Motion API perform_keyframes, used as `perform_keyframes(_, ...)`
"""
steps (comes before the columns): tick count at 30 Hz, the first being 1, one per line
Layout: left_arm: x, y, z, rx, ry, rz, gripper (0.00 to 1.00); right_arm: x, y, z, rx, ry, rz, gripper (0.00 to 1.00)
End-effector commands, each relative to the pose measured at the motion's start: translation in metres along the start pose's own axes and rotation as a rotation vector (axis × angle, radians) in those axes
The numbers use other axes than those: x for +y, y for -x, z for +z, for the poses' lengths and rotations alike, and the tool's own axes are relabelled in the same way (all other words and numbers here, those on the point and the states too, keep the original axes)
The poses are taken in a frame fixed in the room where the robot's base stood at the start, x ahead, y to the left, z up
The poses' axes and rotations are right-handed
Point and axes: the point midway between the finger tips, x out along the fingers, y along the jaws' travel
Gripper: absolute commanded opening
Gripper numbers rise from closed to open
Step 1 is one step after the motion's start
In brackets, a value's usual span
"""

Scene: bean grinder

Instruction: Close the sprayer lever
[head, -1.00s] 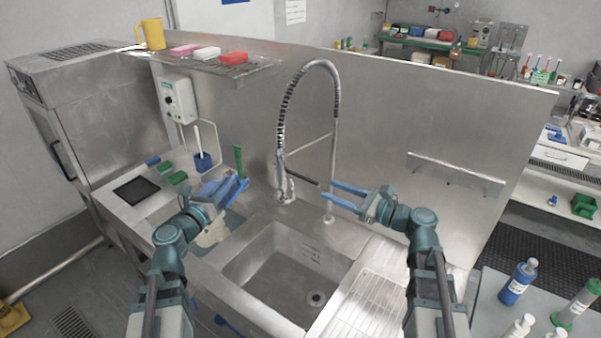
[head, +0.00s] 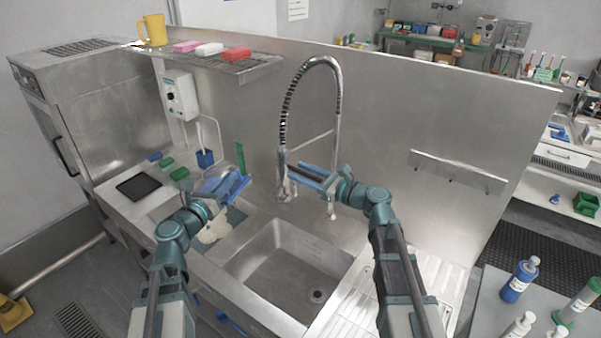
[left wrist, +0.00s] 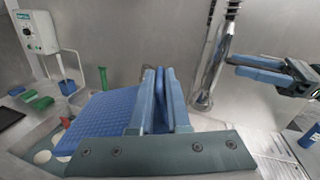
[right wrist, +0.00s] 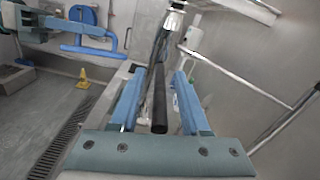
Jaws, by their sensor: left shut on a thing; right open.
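The metal sprayer (head: 283,165) hangs from the coiled hose above the sink's back edge. Its dark lever (right wrist: 160,100) sticks out from the sprayer body, between the fingers of my right gripper (right wrist: 160,73), with gaps on both sides. In the head view my right gripper (head: 302,172) is open beside the sprayer and hides most of the lever. My left gripper (head: 234,187) is shut on a blue item (left wrist: 160,86), left of the sprayer. A blue textured sheet-like part (left wrist: 100,122) shows beside its fingers; I cannot tell exactly what the item is.
The sink basin (head: 285,262) lies below, empty. The upright faucet pipe (head: 336,150) stands just right of the sprayer. Green and blue blocks, a blue holder (head: 204,158) and a beige cloth (head: 213,230) are on the left counter. A shelf (head: 262,66) is above.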

Motion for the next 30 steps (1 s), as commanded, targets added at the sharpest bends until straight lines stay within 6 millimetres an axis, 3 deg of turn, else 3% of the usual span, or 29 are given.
perform_keyframes(11, -0.0001, 0.0, 0.0001, 0.0, 0.0, 0.0, 0.0, 0.0001, -0.0065, 0.0001, 0.0, 0.0, -0.001, 0.46)
perform_keyframes(12, -0.0001, 0.0, 0.0001, 0.0, 0.0, 0.0, 0.0, 0.0002, -0.0064, 0.0001, 0.0, 0.0, 0.0, 0.44)
perform_keyframes(20, 0.0, 0.0, 0.0001, 0.0, 0.0, 0.0, 0.0, 0.0001, -0.0063, 0.0001, 0.0, 0.0, 0.0, 0.0)
perform_keyframes(30, 0.0, 0.0, 0.0001, 0.0, 0.0, 0.0, 0.0, 0.0001, -0.0062, 0.0, 0.0, 0.0, 0.0, 0.0)
